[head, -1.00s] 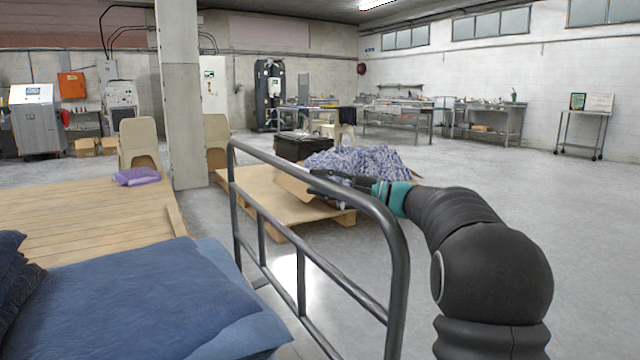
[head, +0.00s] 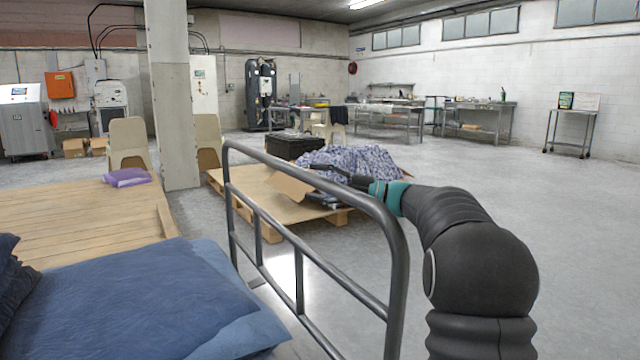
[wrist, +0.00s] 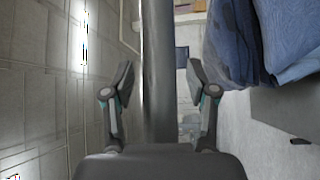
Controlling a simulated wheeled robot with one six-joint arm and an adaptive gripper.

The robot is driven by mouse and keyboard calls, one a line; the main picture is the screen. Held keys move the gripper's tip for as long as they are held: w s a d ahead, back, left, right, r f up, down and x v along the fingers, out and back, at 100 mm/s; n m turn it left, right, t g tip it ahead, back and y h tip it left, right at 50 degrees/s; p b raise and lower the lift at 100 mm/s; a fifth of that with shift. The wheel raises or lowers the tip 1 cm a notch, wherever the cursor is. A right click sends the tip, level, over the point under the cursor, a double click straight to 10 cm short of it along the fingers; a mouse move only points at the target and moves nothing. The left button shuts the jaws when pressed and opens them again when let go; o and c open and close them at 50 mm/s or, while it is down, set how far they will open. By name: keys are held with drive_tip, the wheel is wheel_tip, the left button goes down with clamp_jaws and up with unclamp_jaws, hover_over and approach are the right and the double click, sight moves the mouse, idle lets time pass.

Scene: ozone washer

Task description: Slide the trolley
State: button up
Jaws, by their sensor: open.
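The trolley's grey tubular handle frame (head: 395,275) stands upright in front of me in the head view. Folded blue cloth (head: 140,300) lies at lower left, beside the frame, apparently on the trolley. My gripper (head: 338,176) reaches over to the top rail from the right, and its fingertips are partly hidden by the rail. In the wrist view, my gripper (wrist: 160,75) is open, with one finger on each side of a grey handle tube (wrist: 158,45). I see gaps between the tube and both fingers. The blue cloth also shows at upper right there (wrist: 235,45).
A wooden platform (head: 80,220) with a purple cloth (head: 125,178) lies left, near a concrete pillar (head: 175,120). Beyond the frame is a pallet (head: 240,185) with a box and patterned cloth (head: 365,160). Open floor (head: 520,210) lies to the right.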

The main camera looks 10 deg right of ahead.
drive_tip(key=v, duration=1.2)
